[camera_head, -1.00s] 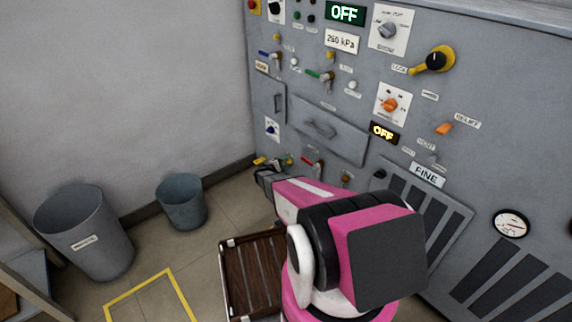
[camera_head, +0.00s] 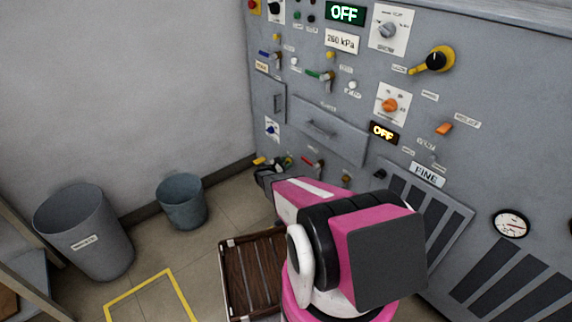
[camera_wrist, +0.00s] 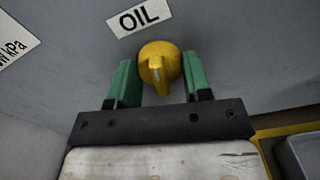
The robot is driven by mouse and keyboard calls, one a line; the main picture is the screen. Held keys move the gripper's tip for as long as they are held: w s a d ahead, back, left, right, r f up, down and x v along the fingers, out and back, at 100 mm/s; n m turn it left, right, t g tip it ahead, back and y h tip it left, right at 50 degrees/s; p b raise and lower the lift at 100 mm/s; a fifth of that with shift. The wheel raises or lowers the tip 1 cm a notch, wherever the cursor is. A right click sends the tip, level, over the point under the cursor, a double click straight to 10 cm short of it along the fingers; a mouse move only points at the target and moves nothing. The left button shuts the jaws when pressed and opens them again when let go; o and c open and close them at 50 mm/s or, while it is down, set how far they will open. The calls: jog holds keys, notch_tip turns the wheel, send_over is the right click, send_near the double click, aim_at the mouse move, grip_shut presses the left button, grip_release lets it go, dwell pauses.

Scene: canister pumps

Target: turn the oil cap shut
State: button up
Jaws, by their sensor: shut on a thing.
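The oil cap (camera_wrist: 158,66) is a round yellow knob with a raised grip ridge, on the grey panel under a white OIL label (camera_wrist: 139,17). The ridge points down toward my wrist in the wrist view. My gripper (camera_wrist: 160,78) has one green finger on each side of the cap and is shut on it. In the head view my gripper (camera_head: 266,175) is low at the panel's left end. My arm hides much of that area, and I cannot make out the cap clearly there.
Levers and knobs sit close by on the panel, including a red-handled one (camera_head: 312,163) right of my gripper. A grey bucket (camera_head: 182,202) and a larger bin (camera_head: 84,231) stand on the floor at left. A brown slatted crate (camera_head: 228,272) is beside my arm.

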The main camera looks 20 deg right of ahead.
jog(key=shift+n, duration=1.2)
jog(key=o, duration=0.9)
jog(key=shift+o, duration=0.2)
jog(key=v, duration=1.1)
jog(key=shift+d+f, duration=0.1)
